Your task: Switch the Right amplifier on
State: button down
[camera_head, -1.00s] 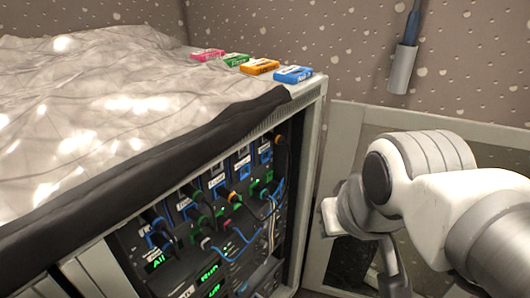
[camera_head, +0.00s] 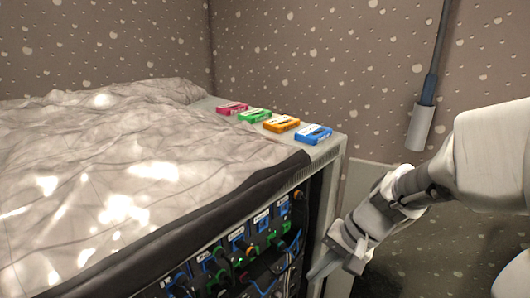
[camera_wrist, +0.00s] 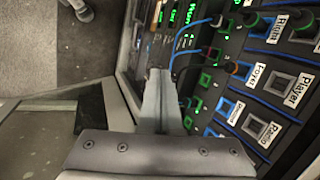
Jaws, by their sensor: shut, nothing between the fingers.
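The equipment rack (camera_head: 329,170) stands at the centre, its dark front facing right and down. Its patch panel (camera_head: 240,243) carries blue and green sockets, cables and white labels. In the wrist view, green-lit displays (camera_wrist: 172,16) show at the top, on units beside the sockets. My gripper (camera_head: 314,274) is shut and empty at the rack's right front edge. In the wrist view, my gripper (camera_wrist: 159,73) points over the rack front and hides part of it; contact cannot be told.
Pink (camera_head: 231,108), green (camera_head: 254,115), orange (camera_head: 281,123) and blue (camera_head: 313,134) cassettes lie on the rack's top edge, beside a crumpled cover (camera_head: 90,170). Blue cables (camera_wrist: 187,60) hang before the panel. A grey cylinder (camera_head: 420,127) hangs at the right.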

jog(key=w+d+f+m+t+y+p, duration=0.1)
jog(key=w+d+f+m+t+p, duration=0.1)
jog(key=f+m, duration=0.4)
jog(key=w+d+f+m+t+y+p, duration=0.1)
jog(key=w+d+f+m+t+p, duration=0.2)
jog(key=d+f+m, duration=0.3)
jog(key=w+d+f+m+t+y+p, duration=0.2)
jog(key=w+d+f+m+p, duration=0.1)
jog(key=f+m, duration=0.5)
jog(key=shift+w+d+f+t, duration=0.3)
jog(key=shift+d+f, duration=0.1)
jog(key=shift+f, duration=0.4)
jog(key=b, duration=0.3)
send_near(296, 274)
jog(key=x, duration=0.5)
jog(key=shift+s+d+f, duration=0.15)
jog(key=shift+s+f, duration=0.05)
jog(key=shift+f, duration=0.2)
jog(key=shift+w+a+r, duration=0.2)
jog(key=shift+w+a, duration=0.35)
jog(key=shift+w, duration=0.05)
